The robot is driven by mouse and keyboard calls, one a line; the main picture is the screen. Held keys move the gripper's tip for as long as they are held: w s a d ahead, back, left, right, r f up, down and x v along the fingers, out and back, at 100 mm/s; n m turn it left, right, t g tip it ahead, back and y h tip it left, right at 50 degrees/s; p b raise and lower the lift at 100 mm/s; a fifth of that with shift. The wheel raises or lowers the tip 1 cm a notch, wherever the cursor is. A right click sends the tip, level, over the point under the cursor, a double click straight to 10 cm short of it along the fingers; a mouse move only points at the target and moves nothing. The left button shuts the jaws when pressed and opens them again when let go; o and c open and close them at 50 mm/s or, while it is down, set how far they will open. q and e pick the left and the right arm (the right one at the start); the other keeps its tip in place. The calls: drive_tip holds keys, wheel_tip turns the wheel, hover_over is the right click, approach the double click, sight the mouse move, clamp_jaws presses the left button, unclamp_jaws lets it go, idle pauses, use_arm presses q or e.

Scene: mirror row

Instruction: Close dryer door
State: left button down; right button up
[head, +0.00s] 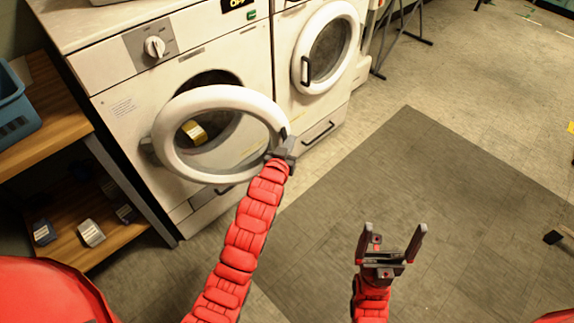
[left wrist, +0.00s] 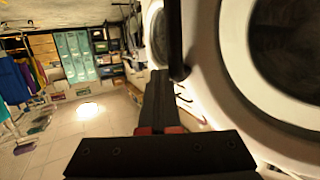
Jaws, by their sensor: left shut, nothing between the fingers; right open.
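The dryer (head: 115,103) is the white machine at the left in the head view. Its round door (head: 165,125), a white ring with a clear middle, stands open, swung out from the front on its left side. My left gripper (head: 285,147) is shut and empty at the door's right edge, by the dark handle. In the left wrist view the shut fingers (left wrist: 160,90) are beside the door's white ring (left wrist: 235,65) and just below the dark handle (left wrist: 175,40); I cannot tell whether they touch. My right gripper (head: 392,243) is open and empty above the floor, away from the door.
A second white machine (head: 283,95) with its round door (head: 346,30) shut stands to the right. A wooden shelf (head: 50,125) with a blue basket (head: 15,105) is at the left. A grey mat (head: 430,165) and open floor lie at the right.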

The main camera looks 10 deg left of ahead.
use_arm(q)
drive_tip(key=w+a+n+y+b, duration=0.1)
drive_tip(key=w+a+b, duration=0.3)
drive_tip(key=w+b, duration=0.5)
drive_tip(key=w+a+n+y+b, duration=0.2)
drive_tip(key=w+a+y+b, duration=0.2)
drive_tip(key=w+b, duration=0.5)
drive_tip(key=shift+w+a+n+b, duration=0.3)
drive_tip(key=shift+w+a, duration=0.4)
drive_tip(key=shift+w, duration=2.3)
drive_tip(key=shift+f, duration=0.1)
